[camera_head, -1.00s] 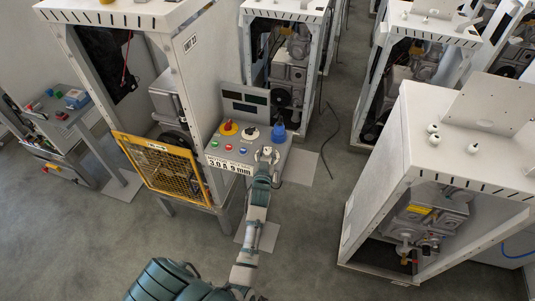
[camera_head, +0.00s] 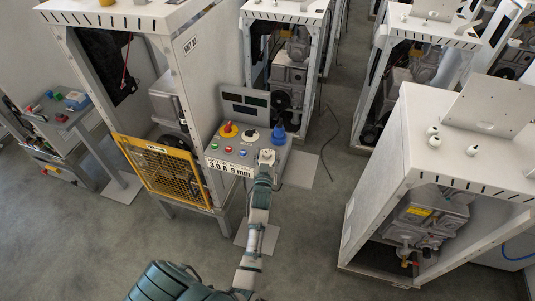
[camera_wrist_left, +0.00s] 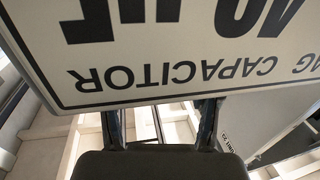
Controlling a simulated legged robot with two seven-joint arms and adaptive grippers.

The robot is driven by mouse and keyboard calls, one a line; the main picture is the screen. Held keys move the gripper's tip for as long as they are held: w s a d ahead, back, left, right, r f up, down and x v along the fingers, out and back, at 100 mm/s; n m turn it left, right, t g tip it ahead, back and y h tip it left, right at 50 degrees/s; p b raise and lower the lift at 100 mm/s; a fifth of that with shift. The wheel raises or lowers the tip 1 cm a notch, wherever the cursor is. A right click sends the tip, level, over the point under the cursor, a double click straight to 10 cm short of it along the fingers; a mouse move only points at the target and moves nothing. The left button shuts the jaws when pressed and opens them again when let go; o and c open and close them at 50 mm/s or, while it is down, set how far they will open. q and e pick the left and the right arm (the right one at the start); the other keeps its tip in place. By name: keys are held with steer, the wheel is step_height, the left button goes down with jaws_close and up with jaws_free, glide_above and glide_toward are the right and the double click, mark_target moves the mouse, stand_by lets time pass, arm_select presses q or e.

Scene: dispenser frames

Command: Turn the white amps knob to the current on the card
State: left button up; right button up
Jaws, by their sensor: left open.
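The sloped grey console (camera_head: 214,149) carries a white round knob (camera_head: 250,134) with a dark centre, between a yellow knob with a red top (camera_head: 228,130) and a blue knob (camera_head: 278,133). The knob's exact setting is too small to read. The card (camera_head: 229,167) on the console's front reads "3.0 A 9 mm". My left gripper (camera_head: 267,157) is at the console's front right, nearer than the white and blue knobs and apart from both. In the left wrist view its two fingers (camera_wrist_left: 161,125) are spread with nothing between them. My right gripper is not in view.
A display panel (camera_head: 245,104) stands behind the knobs. Small coloured buttons (camera_head: 228,149) line the console's front. A cabinet with a yellow mesh guard (camera_head: 160,170) is at the left. An upside-down capacitor sign (camera_wrist_left: 190,60) fills much of the left wrist view. Open floor (camera_head: 310,220) lies right.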

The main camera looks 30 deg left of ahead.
mark_target(267, 158)
arm_select(q)
steer(key=v, duration=0.7)
steer(key=shift+s+d, duration=0.1)
